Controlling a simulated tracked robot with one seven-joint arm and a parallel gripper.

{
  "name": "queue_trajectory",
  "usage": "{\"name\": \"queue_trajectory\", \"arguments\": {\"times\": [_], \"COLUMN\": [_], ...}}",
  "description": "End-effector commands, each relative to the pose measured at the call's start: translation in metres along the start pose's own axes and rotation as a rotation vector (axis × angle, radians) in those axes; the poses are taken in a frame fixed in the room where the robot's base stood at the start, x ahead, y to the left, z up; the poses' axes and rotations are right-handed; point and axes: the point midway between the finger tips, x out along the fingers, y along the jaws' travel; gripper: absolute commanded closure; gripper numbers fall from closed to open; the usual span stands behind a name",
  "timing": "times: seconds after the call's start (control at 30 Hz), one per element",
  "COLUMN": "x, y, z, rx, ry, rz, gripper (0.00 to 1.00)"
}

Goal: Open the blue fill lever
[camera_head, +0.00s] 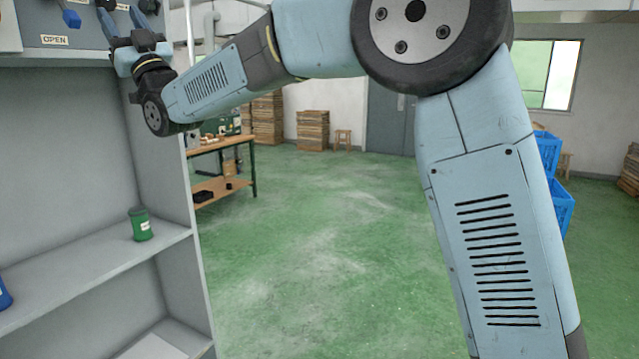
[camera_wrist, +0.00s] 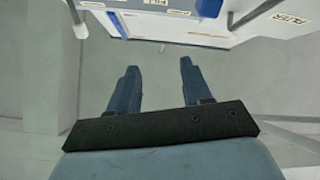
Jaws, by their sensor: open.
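A small blue lever handle (camera_head: 71,18) sticks out of the grey panel at the top left of the head view, above an OPEN label (camera_head: 54,40). My gripper (camera_head: 127,10) is just right of it at the top edge, its fingers pointing up. In the wrist view my gripper (camera_wrist: 158,67) has its two blue fingers wide apart, with nothing between them. A blue part (camera_wrist: 208,7) shows at the top edge of that view, close to a label (camera_wrist: 155,3); I cannot tell whether it is the same lever. The upper panel is cut off.
Below the panel are grey shelves (camera_head: 95,274) with a green can (camera_head: 141,224) and a blue container (camera_head: 4,294) at the left edge. A wooden workbench (camera_head: 222,146) stands beyond. Blue crates (camera_head: 560,205) stand at the right. The green floor between is clear.

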Motion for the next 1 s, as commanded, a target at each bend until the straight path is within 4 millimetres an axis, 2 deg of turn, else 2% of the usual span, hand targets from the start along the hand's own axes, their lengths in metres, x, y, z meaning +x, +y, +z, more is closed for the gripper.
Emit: {"name": "queue_trajectory", "arguments": {"times": [0.03,0.27,0.47,0.6,0.73,0.87,1.0], "x": [-0.004,-0.042,-0.097,-0.146,-0.198,-0.256,-0.323], "y": [0.019,0.093,0.153,0.190,0.219,0.241,0.256], "z": [-0.005,-0.011,-0.025,-0.040,-0.057,-0.079,-0.106], "rx": [-0.024,-0.100,-0.147,-0.168,-0.172,-0.167,-0.146], "ry": [-0.057,-0.345,-0.597,-0.768,-0.926,-1.080,-1.241], "rz": [0.007,0.055,0.130,0.199,0.273,0.357,0.456], "gripper": [0.51,0.51,0.51,0.51,0.51,0.51,0.51]}}
